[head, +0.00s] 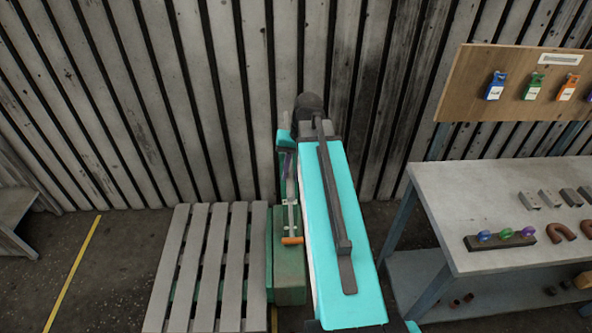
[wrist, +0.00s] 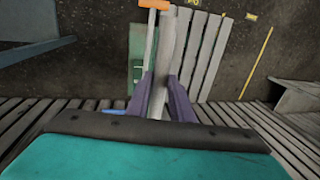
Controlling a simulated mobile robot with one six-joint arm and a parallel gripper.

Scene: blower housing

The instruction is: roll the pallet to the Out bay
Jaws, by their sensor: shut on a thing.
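The grey slatted pallet (head: 205,265) lies on the floor at the lower left of the head view, and its slats also show in the wrist view (wrist: 204,55). Green parts show between its slats. A green pallet truck (head: 290,272) stands against its right side. My gripper (wrist: 160,85) has its purple fingers shut on the truck's grey handle bar (wrist: 165,45), which ends in an orange grip (wrist: 153,4). In the head view my teal arm partly hides the truck, and the gripper is small beside the arm.
A yellow floor line (head: 73,272) runs left of the pallet. A grey bench (head: 14,222) stands at the far left. A workbench (head: 500,195) with small parts and a tag board (head: 520,85) stands on the right. A slatted wall (head: 130,110) closes the back. Yellow floor lettering (wrist: 251,16) is partly visible.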

